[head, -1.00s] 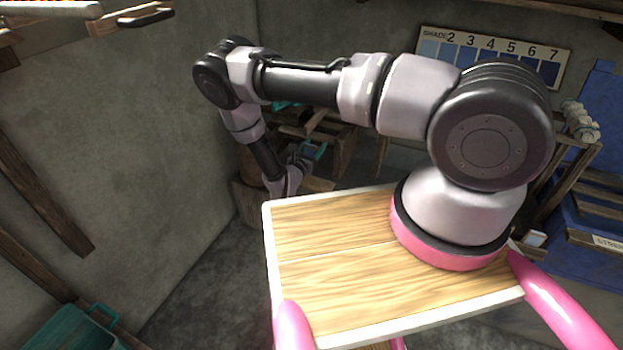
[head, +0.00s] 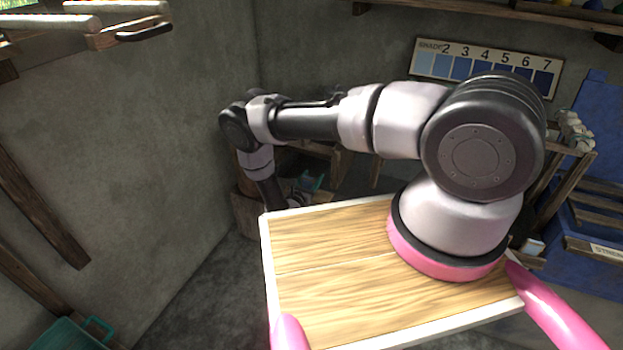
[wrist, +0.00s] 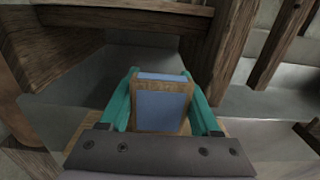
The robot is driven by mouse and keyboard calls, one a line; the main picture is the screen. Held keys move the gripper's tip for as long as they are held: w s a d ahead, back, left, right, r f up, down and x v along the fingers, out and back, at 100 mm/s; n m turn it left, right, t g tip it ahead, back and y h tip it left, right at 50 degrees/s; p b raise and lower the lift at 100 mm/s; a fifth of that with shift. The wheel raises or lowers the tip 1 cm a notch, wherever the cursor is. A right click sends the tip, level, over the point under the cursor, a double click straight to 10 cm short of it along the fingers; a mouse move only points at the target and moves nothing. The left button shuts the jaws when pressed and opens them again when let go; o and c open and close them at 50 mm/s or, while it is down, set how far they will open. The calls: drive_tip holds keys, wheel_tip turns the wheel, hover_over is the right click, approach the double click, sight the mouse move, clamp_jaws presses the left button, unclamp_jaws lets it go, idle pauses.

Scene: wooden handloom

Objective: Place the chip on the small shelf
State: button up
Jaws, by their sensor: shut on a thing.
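The chip (wrist: 160,108), a blue face in a tan wooden border, sits between the teal fingers of my gripper (wrist: 160,76) in the wrist view. The gripper is shut on it and holds it upright. Wooden beams (wrist: 130,18) lie ahead of and above it; I cannot tell which piece is the small shelf. A low wooden rack (head: 328,160) shows behind the arm.
A shade card (head: 486,68) with numbered blue squares hangs on the back wall. A blue cabinet (head: 590,225) stands at right. A teal crate (head: 75,335) is at lower left. In the wrist view, wooden posts (wrist: 228,45) stand close on the right.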

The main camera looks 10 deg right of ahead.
drive_tip(key=o, duration=1.3)
drive_tip(key=shift+f, duration=0.1)
drive_tip(key=v, duration=1.2)
drive_tip(key=shift+r, duration=0.2)
